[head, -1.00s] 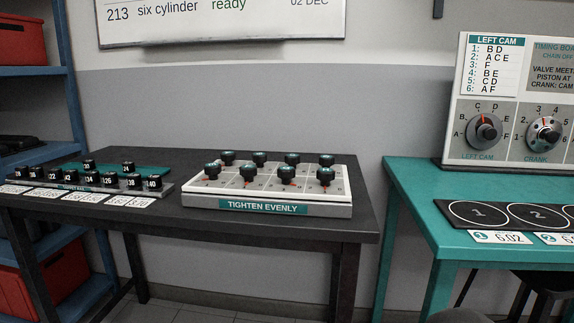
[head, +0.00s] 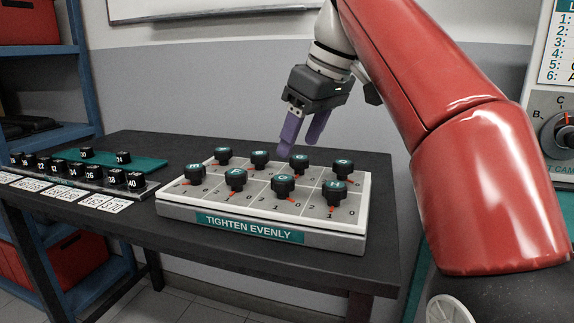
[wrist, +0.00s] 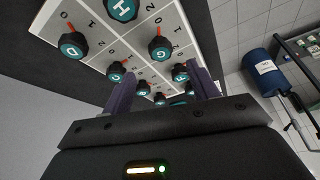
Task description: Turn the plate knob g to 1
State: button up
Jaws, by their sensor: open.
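The plate (head: 187,203), a white board marked "TIGHTEN EVENLY", carries two rows of black knobs with teal lettered caps. Knob G (head: 282,187) is third from the left in the front row. Its red pointer shows at its lower right, on the side of the 0. Knob G also shows in the wrist view (wrist: 161,49), its G legible. My gripper (head: 299,147) is open and empty, above the plate's back edge near knob C (head: 299,163). In the wrist view my gripper (wrist: 158,70) has its fingers spread, apart from knob G. Nothing hides knob G.
Knobs H (head: 335,192) and D (head: 343,168) stand right of G and C. At the left, black numbered pieces (head: 78,168) sit on a rack. A teal bench stands at the right, mostly behind my arm. Bare dark table (head: 385,210) lies right of the plate.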

aim_at(284, 178)
jog(key=b+x, duration=0.2)
jog(key=x, duration=0.5)
jog(key=shift+a+f+b, duration=0.2)
jog(key=shift+f+b, duration=0.1)
jog(key=c, duration=1)
